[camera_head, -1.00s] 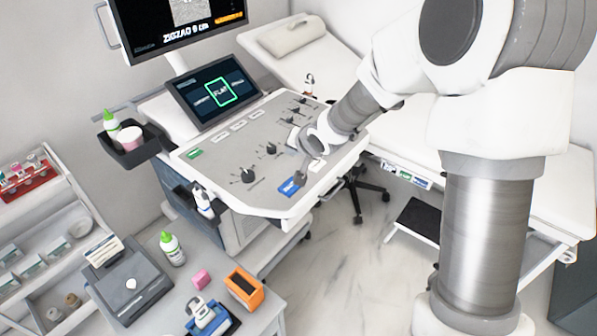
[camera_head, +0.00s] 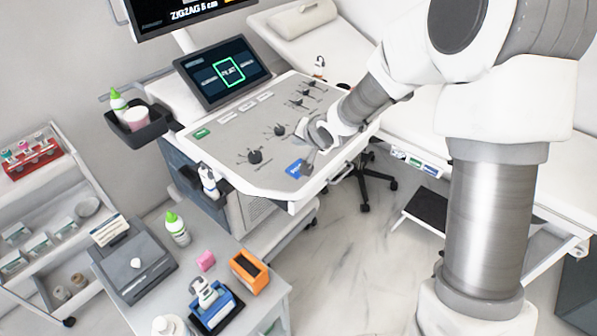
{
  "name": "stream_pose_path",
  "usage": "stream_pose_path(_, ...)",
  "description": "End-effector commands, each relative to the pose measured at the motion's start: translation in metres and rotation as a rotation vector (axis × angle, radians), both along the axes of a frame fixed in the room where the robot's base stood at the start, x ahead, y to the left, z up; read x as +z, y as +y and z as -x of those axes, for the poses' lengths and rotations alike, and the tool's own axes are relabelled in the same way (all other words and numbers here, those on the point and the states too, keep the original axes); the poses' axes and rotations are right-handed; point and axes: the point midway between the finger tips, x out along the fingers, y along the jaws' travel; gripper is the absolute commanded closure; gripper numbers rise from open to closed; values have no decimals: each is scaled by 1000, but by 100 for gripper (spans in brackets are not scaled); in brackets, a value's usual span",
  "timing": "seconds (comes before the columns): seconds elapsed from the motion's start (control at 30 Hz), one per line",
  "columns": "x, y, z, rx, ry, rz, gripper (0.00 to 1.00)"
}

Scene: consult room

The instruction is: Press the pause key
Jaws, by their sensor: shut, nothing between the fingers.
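The console panel (camera_head: 222,160) is a light grey sloping surface with several black knobs and small keys. A blue key (camera_head: 296,168) sits near its front right edge, and a green key (camera_head: 201,133) sits at its left. Labels on the keys are too small to read, so I cannot tell which one is the pause key.
A tilted touchscreen (camera_head: 222,72) stands behind the panel, with a monitor (camera_head: 165,18) above. A black holder (camera_head: 150,128) with a bottle and cup hangs at the console's left. An orange box (camera_head: 248,272) stands on the front table. An exam couch (camera_head: 345,55) lies behind my arm.

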Motion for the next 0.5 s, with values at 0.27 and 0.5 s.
stream_pose_path(0.27,-41,0,0,-1,-1,0,100)
stream_pose_path(0.5,-61,-1,0,0,0,0,100)
